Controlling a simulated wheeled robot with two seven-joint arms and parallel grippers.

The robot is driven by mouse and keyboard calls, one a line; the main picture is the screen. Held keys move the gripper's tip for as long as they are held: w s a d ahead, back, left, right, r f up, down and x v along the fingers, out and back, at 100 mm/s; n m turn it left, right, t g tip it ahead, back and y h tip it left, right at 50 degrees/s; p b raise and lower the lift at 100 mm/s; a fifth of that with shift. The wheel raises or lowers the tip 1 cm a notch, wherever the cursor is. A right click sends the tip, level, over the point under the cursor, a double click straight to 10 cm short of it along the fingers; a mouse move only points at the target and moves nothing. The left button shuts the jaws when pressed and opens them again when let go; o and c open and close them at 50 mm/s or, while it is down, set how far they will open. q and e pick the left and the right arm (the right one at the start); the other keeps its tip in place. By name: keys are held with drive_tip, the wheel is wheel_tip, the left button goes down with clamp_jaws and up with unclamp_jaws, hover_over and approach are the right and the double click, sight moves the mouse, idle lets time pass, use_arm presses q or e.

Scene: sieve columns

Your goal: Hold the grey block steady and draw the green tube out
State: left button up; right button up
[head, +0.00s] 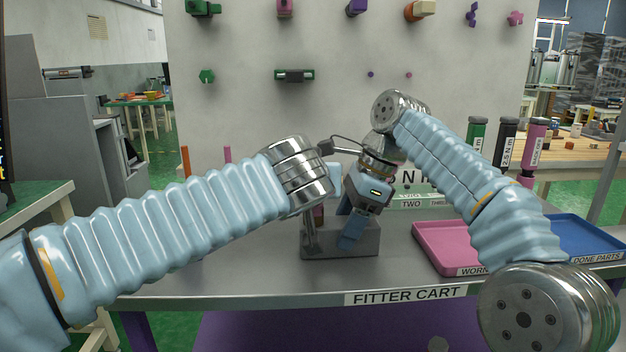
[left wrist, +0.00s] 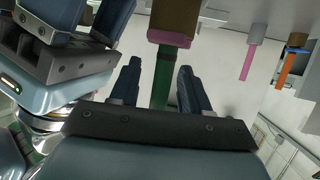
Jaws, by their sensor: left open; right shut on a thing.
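The grey block (head: 340,246) sits on the cart top in the middle of the head view. My right gripper (head: 350,238) reaches down over it, one blue finger across its front, shut on it. The right gripper also shows at the upper left of the left wrist view (left wrist: 75,20). The green tube (left wrist: 162,85) shows in the left wrist view, joined to a pink and brown piece (left wrist: 172,38). My left gripper (left wrist: 160,68) is open, with one finger on each side of the tube; contact cannot be told. In the head view my left wrist hides the tube.
A pink tray (head: 430,250) and a blue tray (head: 575,235) lie at the right of the cart (head: 250,280). Green, black and pink upright tools stand behind them. An orange tube (head: 186,160) and a pink tube (head: 228,154) stand behind my left arm. A pegboard panel rises behind.

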use_arm(q)
clamp_jaws()
idle(0.4)
drive_tip(key=shift+r, duration=0.15)
idle(0.4)
